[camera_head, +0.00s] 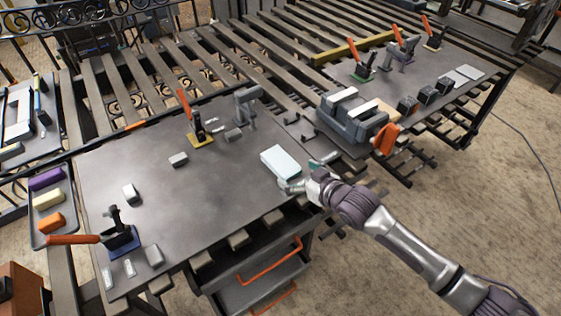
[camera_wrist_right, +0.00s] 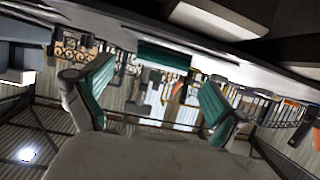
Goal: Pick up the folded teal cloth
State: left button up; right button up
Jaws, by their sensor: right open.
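The folded teal cloth (camera_head: 281,161), a pale blue-green flat block, lies on the dark workbench top near its right edge in the head view. My right gripper (camera_head: 301,174) is just to the right of the cloth, at the bench's edge. Its two fingers stand wide apart in the right wrist view (camera_wrist_right: 155,105), with teal pads and nothing held between them. Whether a finger touches the cloth cannot be told. A dark teal strip also shows above the fingers in the wrist view; I cannot tell what it is. My left gripper is not in view.
Clamps with orange handles stand on the bench (camera_head: 130,180), including a yellow-based clamp (camera_head: 201,138) and a blue-based one (camera_head: 120,238). A vise (camera_head: 352,117) stands right of the cloth. A tray (camera_head: 40,239) at left holds purple, cream and orange pieces.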

aim_at(287, 166)
jog(key=x, duration=0.4)
jog(key=shift+w+a+r+p, duration=0.15)
jog(key=shift+w+a+p, duration=0.15)
jog(key=shift+w+p, duration=0.05)
jog(key=c, duration=1.2)
